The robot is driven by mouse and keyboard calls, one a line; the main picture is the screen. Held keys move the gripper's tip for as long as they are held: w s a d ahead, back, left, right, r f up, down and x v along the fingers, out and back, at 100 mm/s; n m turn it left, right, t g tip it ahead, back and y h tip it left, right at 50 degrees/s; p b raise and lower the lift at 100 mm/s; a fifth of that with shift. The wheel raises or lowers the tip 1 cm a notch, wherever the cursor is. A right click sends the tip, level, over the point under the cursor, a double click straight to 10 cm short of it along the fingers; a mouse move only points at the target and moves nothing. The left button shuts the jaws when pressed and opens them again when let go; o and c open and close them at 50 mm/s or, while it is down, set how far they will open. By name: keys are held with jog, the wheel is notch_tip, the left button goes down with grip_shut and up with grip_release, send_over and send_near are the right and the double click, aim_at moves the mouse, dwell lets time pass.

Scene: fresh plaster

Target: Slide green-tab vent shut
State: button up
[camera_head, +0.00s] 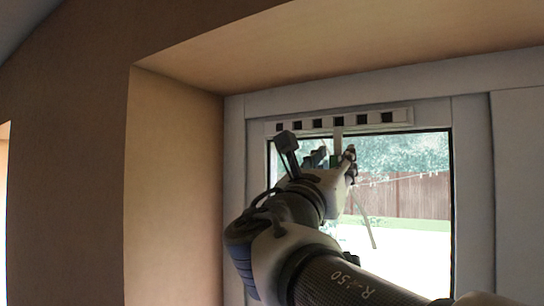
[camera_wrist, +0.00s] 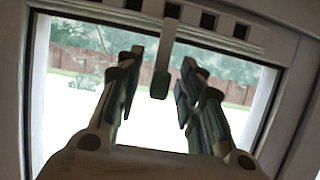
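The vent (camera_head: 402,115) is a pale strip along the top of the window frame, with several dark slots showing; part of it shows in the wrist view (camera_wrist: 258,36). A pale stem (camera_head: 338,138) hangs from it and ends in a green tab (camera_wrist: 161,83). The slots look uncovered. My gripper (camera_wrist: 161,64) is open. In the wrist view its fingers stand left and right of the stem and tab, with a gap on each side. In the head view my gripper (camera_head: 334,156) is at the tab, which it partly hides.
The window pane (camera_head: 415,170) lies behind my gripper, with a fence and trees outside. A pale frame (camera_head: 472,190) surrounds it. The deep window recess has a plaster side wall (camera_head: 175,180) at left and a sloping top (camera_head: 340,40) above.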

jog(key=shift+w+d+r, duration=0.1)
jog(key=shift+w+d, duration=0.05)
jog(key=shift+w, duration=0.05)
jog(key=shift+c, duration=0.4)
grip_shut()
dwell(0.3)
